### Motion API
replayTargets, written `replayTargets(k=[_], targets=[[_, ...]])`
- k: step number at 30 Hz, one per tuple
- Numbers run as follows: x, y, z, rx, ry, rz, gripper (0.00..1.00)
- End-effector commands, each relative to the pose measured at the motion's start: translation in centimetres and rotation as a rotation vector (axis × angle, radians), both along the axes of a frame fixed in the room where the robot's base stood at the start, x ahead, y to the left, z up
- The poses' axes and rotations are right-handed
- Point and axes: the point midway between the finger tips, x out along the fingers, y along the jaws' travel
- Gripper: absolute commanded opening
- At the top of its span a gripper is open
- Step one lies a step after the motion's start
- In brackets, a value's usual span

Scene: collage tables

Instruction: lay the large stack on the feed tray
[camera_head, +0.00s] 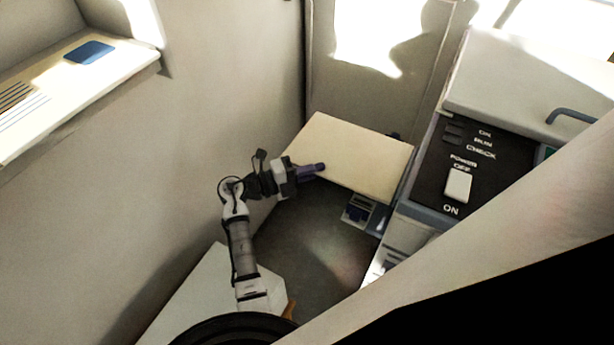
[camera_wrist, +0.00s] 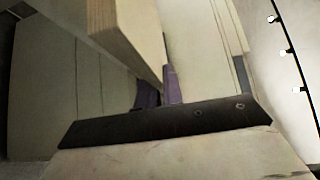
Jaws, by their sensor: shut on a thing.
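The large stack (camera_head: 352,153) is a thick, pale cream slab in the middle of the head view, close to the side of the machine. My gripper (camera_head: 314,168), with purple fingers, is at its near left edge and shut on it. In the wrist view, the stack (camera_wrist: 140,35) rises as a cream slab with a thick edge between the purple fingers of my gripper (camera_wrist: 161,88). I cannot make out the feed tray for certain; the stack may cover it. I cannot tell whether the stack touches anything beneath it.
A large machine (camera_head: 470,160) with a dark control panel and white switch stands at the right. A small dark blue part (camera_head: 358,208) shows below the stack. A ledge (camera_head: 70,75) with a blue pad is at upper left. Walls close in at left and behind.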

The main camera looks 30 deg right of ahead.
Motion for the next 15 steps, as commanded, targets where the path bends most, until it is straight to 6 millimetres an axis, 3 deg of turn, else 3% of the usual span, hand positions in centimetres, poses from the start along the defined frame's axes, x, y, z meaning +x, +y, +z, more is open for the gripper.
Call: replayTargets(k=[3, 5, 15], targets=[[0.7, -1.3, 0.3, 0.000, -0.001, -0.002, 0.00], [0.6, -1.1, -1.2, -0.001, -0.002, 0.000, 0.00], [0.6, -1.1, -3.9, -0.002, -0.002, 0.000, 0.00]])
